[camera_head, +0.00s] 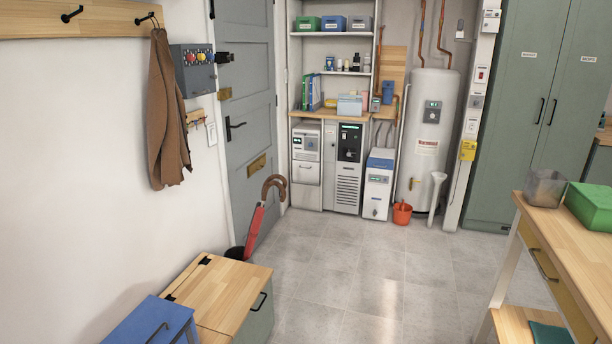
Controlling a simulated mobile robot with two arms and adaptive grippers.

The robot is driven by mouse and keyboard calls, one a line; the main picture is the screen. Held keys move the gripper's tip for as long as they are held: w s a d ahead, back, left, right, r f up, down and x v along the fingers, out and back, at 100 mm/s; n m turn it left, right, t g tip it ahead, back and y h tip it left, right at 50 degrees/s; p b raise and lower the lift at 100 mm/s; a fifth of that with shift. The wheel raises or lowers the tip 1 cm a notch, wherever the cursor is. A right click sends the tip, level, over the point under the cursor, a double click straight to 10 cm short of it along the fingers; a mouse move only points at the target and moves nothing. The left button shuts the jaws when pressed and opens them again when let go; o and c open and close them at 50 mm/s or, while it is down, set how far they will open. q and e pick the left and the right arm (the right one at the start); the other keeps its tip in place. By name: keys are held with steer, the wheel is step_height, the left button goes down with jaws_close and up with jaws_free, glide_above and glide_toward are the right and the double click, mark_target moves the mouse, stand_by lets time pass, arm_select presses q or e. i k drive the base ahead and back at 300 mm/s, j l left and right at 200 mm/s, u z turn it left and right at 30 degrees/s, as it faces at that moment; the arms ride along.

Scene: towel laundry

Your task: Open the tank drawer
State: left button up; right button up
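Neither of my grippers is in view. No part in view is clearly marked as the tank drawer. At the back, under the wooden counter, a white appliance (306,140) stands above a light drawer front (307,173) with a handle, which looks shut. Beside it stands a tall grey and black machine (347,168) with a vented lower front. To its right is a white unit with a blue top (378,186) and a small spout low on its front. A white cylindrical water tank (428,140) stands further right.
The grey tiled floor (350,275) is clear in the middle. A wooden-topped cabinet (222,290) and blue box (150,322) are front left. A wooden table (570,235) is at right. A red bucket (402,213) stands before the water tank.

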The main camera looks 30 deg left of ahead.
mark_target(303, 171)
steer(key=i+j+u, duration=0.1)
steer(key=i+u, duration=0.15)
steer(key=i, duration=0.45)
steer(key=i+u, duration=0.15)
steer(key=i, duration=2.45)
steer(key=i+u, duration=0.2)
steer(key=i, duration=0.3)
steer(key=i+u, duration=0.25)
steer(key=i, duration=0.25)
steer(key=i+l+u, duration=0.2)
steer(key=i, duration=0.3)
steer(key=i+l+u, duration=0.2)
steer(key=i, duration=0.3)
steer(key=j, duration=0.1)
